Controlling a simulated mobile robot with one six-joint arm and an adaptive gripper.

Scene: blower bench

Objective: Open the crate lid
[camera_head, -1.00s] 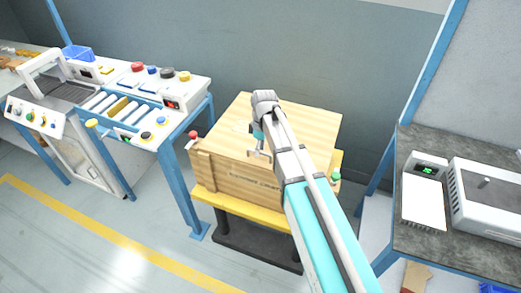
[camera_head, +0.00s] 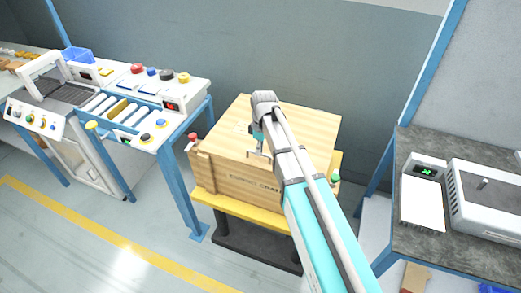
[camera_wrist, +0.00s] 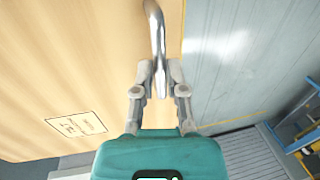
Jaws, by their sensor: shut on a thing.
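The wooden crate (camera_head: 235,180) stands on a yellow-topped stand. Its pale wooden lid (camera_head: 312,122) lies flat on top, with no clear gap at its edge. A metal handle (camera_head: 258,154) shows at the lid's front side, partly behind my arm. In the wrist view the handle (camera_wrist: 155,30) runs down from the top between my fingers. My gripper (camera_wrist: 159,82) is shut on the handle. The lid's wood (camera_wrist: 70,60) fills the left of the wrist view, with a printed label (camera_wrist: 76,125). My arm hides the crate's right part in the head view.
A red button (camera_head: 193,137) and a green button (camera_head: 335,177) flank the crate. A roller bench (camera_head: 125,105) stands at left. A dark-topped bench (camera_head: 412,160) with a scale (camera_head: 424,195) and a white machine stands at right. The wall is behind; floor is clear at front left.

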